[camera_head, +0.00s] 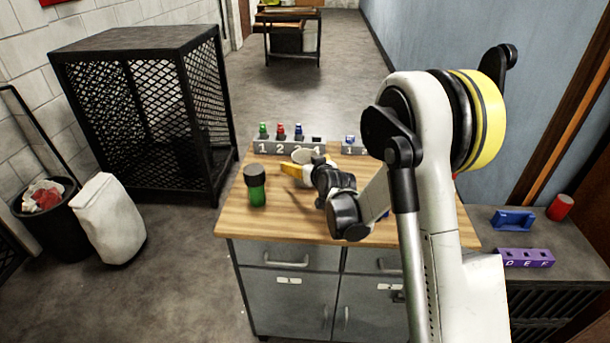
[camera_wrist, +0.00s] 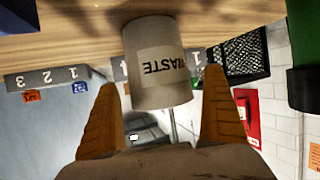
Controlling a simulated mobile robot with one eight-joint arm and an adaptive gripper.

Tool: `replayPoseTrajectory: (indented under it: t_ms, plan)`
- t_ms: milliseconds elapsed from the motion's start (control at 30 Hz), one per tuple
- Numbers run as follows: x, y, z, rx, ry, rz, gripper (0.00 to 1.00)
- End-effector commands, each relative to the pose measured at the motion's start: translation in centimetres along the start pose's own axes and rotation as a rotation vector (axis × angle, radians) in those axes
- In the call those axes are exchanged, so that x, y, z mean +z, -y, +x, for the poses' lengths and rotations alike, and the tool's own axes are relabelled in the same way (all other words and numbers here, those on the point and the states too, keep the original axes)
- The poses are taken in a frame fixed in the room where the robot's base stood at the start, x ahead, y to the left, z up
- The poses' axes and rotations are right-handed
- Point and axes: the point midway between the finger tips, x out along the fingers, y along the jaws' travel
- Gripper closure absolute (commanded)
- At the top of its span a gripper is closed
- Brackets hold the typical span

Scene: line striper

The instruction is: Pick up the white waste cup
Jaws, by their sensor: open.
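The white waste cup (camera_wrist: 158,62) stands on the wooden worktop and shows upside down in the wrist view, with the word WASTE on its side. In the head view its rim (camera_head: 303,155) shows behind my gripper (camera_head: 294,165), which hides part of it. My gripper (camera_wrist: 161,76) is open, with one orange finger on each side of the cup in the wrist view. A gap shows between the cup and each finger. Whether the fingertips reach fully around the cup is hard to tell.
A green bottle with a dark cap (camera_head: 255,186) stands left of my gripper on the worktop (camera_head: 290,226). A numbered grey rack (camera_head: 285,147) with small coloured bottles stands behind the cup. A second numbered rack (camera_head: 352,149) is to its right.

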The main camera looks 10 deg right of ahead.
Motion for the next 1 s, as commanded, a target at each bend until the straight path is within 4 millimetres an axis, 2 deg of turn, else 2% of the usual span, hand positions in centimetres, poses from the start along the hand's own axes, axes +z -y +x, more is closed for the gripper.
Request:
replayPoseTrajectory:
  t_ms: [100, 300, 333, 500, 533, 867, 1000]
  plan:
    - [0.1, 0.0, 0.9, 0.000, 0.000, 0.000, 0.02]
    - [-0.1, 0.0, 0.9, 0.000, 0.000, 0.000, 0.02]
    - [-0.1, 0.0, 0.9, 0.000, 0.000, 0.000, 0.05]
    - [0.0, 0.0, 0.9, 0.000, 0.000, 0.000, 0.57]
    - [0.0, 0.0, 0.9, 0.000, 0.000, 0.000, 0.60]
    - [-0.1, 0.0, 0.8, 0.000, 0.000, 0.000, 0.61]
    - [-1.0, 0.0, 0.5, 0.000, 0.000, 0.000, 0.61]
